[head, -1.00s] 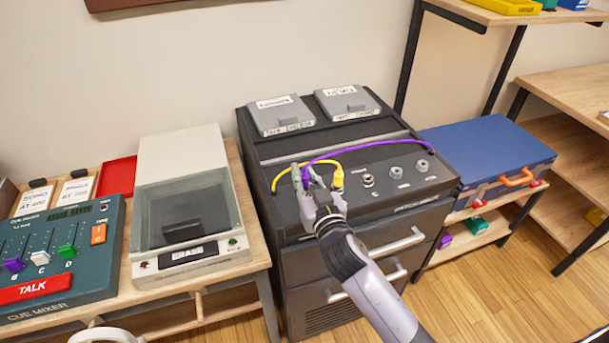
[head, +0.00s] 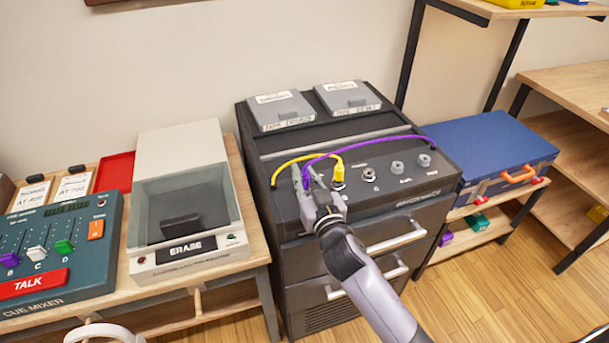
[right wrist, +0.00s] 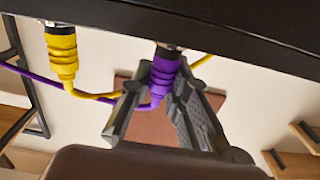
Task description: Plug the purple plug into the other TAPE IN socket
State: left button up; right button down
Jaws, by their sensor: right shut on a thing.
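The purple plug (right wrist: 165,72) is between the fingers of my right gripper (head: 307,180), which is shut on it. In the right wrist view the gripper (right wrist: 160,100) points up at the dark panel. The plug's silver tip is at the panel; how deep it sits I cannot tell. The yellow plug (head: 338,174) stands in the panel just to the right of the gripper; it also shows in the right wrist view (right wrist: 62,55). The purple cable (head: 380,141) arcs over the panel to its right side. The gripper hides the socket under the purple plug. My left gripper is not in view.
The dark machine (head: 420,222) has a silver-ringed socket (head: 363,174) and two grey knobs (head: 397,168) right of the yellow plug. Two grey boxes (head: 281,109) lie on its top. An ERASE unit (head: 188,205) stands left, a blue case (head: 490,150) right.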

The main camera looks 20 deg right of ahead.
jog(key=c, duration=1.4)
grip_release()
jog(key=shift+c, duration=0.2)
jog(key=s, duration=1.2)
jog(key=shift+d, duration=0.2)
